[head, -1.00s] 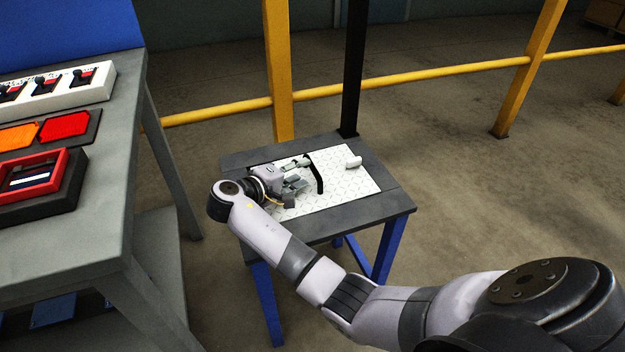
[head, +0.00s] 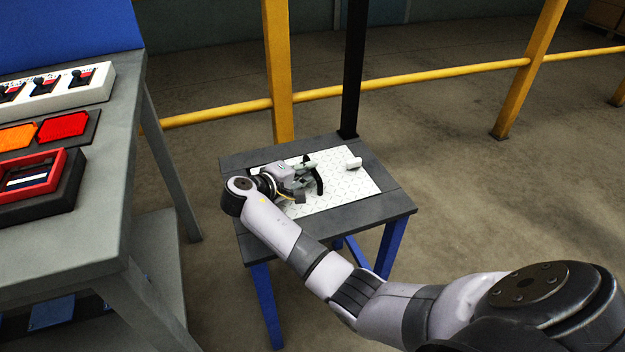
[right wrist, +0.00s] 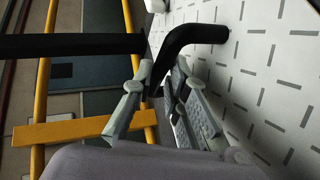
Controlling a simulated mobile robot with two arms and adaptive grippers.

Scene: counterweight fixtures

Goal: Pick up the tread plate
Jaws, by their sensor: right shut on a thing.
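The tread plate (head: 350,188) is a pale flat plate with a raised tread pattern, lying on a small dark-topped table. It also fills the upper right of the right wrist view (right wrist: 268,75). A black bent handle (head: 319,184) stands up from it, and its curved end shows in the right wrist view (right wrist: 200,34). My right gripper (head: 306,174) is over the plate, with its fingers (right wrist: 162,75) on either side of the handle and shut on it. The fingers partly hide the handle's grip. My left gripper is not in view.
The table (head: 385,203) has blue legs. A black post (head: 352,70) and a yellow rail (head: 400,83) stand behind it. A grey workbench (head: 120,190) with switches is at the left.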

